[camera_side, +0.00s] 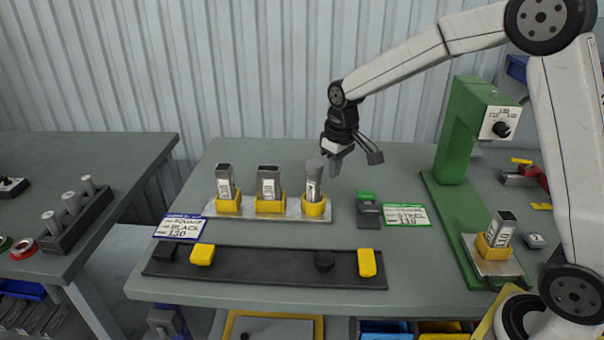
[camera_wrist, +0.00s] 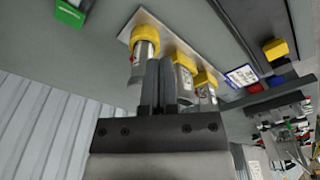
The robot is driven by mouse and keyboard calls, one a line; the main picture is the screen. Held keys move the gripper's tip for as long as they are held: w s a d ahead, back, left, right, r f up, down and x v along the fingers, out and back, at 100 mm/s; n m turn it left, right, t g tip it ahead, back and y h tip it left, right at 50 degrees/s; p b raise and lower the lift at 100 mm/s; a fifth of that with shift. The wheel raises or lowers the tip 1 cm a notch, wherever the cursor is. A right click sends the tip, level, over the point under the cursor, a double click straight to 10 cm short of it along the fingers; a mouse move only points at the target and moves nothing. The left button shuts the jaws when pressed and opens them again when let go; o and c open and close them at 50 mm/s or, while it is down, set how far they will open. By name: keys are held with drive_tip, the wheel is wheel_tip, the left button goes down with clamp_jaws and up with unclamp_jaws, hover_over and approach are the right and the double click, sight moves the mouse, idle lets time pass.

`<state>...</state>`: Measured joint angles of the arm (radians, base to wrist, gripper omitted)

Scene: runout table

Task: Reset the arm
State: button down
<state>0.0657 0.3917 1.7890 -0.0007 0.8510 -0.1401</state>
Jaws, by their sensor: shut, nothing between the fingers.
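My gripper (camera_side: 336,165) is shut and empty. It hangs above the back of the table, behind and slightly right of the round grey cylinder (camera_side: 314,173) in the rightmost yellow holder (camera_side: 314,208). In the wrist view my gripper's fingers (camera_wrist: 158,80) are together and point toward the row of holders. I cannot tell whether they touch anything, but in the side view they look apart from the cylinder. My arm reaches in from the right.
Two square tubes (camera_side: 225,182) (camera_side: 268,186) stand in yellow holders on a metal plate (camera_side: 292,217). A black strip (camera_side: 290,268) with yellow blocks lies in front. A green press (camera_side: 455,150) stands right, with a tube (camera_side: 502,228) in a holder. Signs (camera_side: 180,227) (camera_side: 406,215) lie beside the plate.

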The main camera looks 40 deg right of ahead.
drive_tip(key=s+a+f, duration=0.1)
drive_tip(key=s+f, duration=0.2)
drive_tip(key=s, duration=0.6)
drive_tip(key=s+a+f+t, duration=0.1)
drive_tip(key=s+a+f, duration=0.1)
drive_tip(key=s, duration=0.7)
drive_tip(key=shift+s+f+m, duration=0.15)
drive_tip(key=shift+f+m, duration=0.25)
drive_tip(key=shift+f, duration=0.1)
